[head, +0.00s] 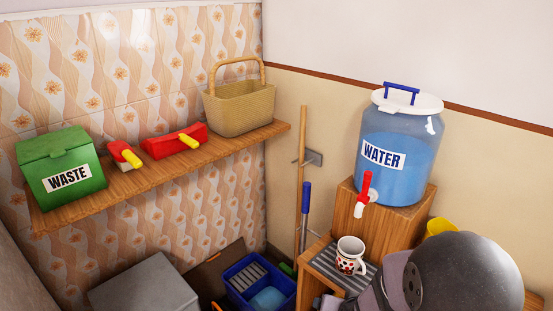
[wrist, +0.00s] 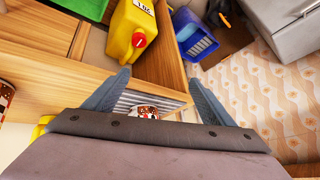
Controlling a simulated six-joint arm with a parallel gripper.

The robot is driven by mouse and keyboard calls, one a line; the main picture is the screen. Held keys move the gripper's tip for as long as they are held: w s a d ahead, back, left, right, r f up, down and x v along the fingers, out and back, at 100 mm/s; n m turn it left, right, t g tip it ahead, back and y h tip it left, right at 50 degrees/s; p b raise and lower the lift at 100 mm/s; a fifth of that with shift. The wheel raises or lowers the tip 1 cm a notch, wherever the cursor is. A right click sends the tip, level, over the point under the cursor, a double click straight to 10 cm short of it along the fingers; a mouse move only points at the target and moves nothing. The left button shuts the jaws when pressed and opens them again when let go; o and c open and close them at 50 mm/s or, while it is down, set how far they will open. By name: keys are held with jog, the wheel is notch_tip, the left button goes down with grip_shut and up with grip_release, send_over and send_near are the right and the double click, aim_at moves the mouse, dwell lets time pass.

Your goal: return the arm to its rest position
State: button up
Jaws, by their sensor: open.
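My gripper (wrist: 158,77) is open in the wrist view, its two blue-grey fingers spread apart with nothing held between them. In the head view my dark arm covers the lower right, and the fingers are mostly hidden there. A white mug with red and dark spots (head: 350,255) stands upright on the striped grey tray (head: 322,264) under the tap of the water dispenser (head: 395,148). The mug also shows in the wrist view (wrist: 146,111), beyond the gripper's base and partly covered by it. It looks apart from the fingers.
A yellow jug with a red cap (wrist: 130,35) stands near the fingers in the wrist view. A blue bin (head: 258,284) and a grey box (head: 145,286) are low down. The wooden shelf (head: 170,178) holds a green waste box (head: 62,168), red items and a basket (head: 240,108).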

jog(key=s+n+g+b, duration=0.3)
jog(key=s+g, duration=0.4)
jog(key=s, duration=0.9)
notch_tip(320, 180, up, 16)
jog(key=p, duration=1.4)
jog(key=shift+s+a+f, duration=0.2)
jog(key=shift+a+f, duration=0.05)
jog(key=shift+a, duration=0.2)
